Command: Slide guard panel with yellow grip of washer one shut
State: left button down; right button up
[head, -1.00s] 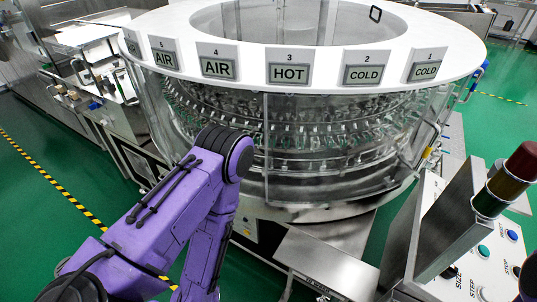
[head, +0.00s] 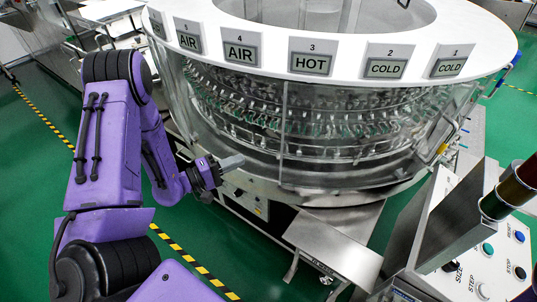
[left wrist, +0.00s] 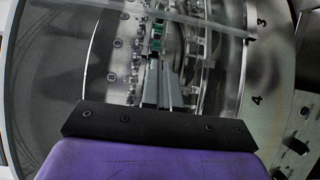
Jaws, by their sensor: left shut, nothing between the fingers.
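The rotary washer (head: 335,184) has clear curved guard panels (head: 240,120) under its white top ring. A guard panel handle with a small yellow grip (head: 441,149) is at the washer's right side in the head view. Whether that panel is fully shut cannot be told. My left gripper (head: 232,162) is shut and empty at the washer's lower left front, well to the left of the yellow grip. In the left wrist view its fingers (left wrist: 158,70) point toward the washer's clear wall and bottle racks. Whether they touch the wall is unclear. My right gripper is not in view.
Signs COLD, HOT and AIR stand on the white ring (head: 340,37). A blue handle (head: 504,72) is at the far right. A steel shelf (head: 335,245) juts out in front. A control box with buttons (head: 490,262) and a signal lamp (head: 510,190) stand at the right.

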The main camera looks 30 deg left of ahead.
pick_arm(q)
jog(key=shift+w+d+p, duration=1.45)
jog(key=shift+w+d, duration=2.05)
jog(key=shift+w, duration=0.2)
